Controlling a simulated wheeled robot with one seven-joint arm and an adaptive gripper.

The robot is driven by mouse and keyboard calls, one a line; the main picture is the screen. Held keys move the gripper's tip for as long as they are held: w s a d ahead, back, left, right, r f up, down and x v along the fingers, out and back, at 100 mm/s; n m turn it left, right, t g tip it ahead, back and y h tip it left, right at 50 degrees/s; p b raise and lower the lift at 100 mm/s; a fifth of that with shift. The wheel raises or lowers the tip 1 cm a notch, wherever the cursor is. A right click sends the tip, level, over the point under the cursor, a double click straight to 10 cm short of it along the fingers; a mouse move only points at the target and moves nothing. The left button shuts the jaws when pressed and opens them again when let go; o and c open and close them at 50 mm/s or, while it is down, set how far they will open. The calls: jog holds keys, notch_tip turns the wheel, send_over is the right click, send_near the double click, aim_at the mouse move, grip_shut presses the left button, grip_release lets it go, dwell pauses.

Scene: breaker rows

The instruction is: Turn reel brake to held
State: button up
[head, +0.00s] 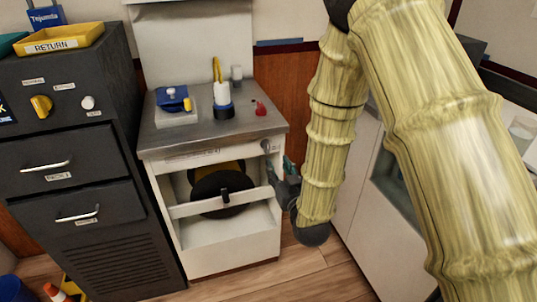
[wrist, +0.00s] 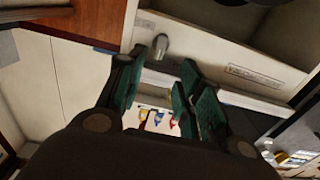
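A small grey knob (head: 266,146) sits on the front face of the white cabinet (head: 234,255), at its upper right, beside a printed label strip too small to read. It also shows as a grey knob (wrist: 160,47) in the wrist view, just beyond the fingertips. A dark reel (head: 222,193) with a yellow part sits in the cabinet's open bay, behind a pale crossbar. My gripper (head: 279,167) is just below and right of the knob. In the wrist view its green-padded fingers (wrist: 160,66) are apart with nothing between them; the knob appears untouched.
A dark drawer cabinet (head: 70,163) stands at left with a yellow knob (head: 41,105) and a yellow tray (head: 64,40). A blue item (head: 172,99), a white canister (head: 222,97) and a red piece (head: 260,108) are on the countertop. Wooden floor is open in front.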

aim_at(268, 149)
jog(key=x, duration=1)
jog(key=shift+w+f, duration=0.1)
jog(key=shift+w, duration=0.1)
jog(key=shift+c, duration=0.4)
grip_shut()
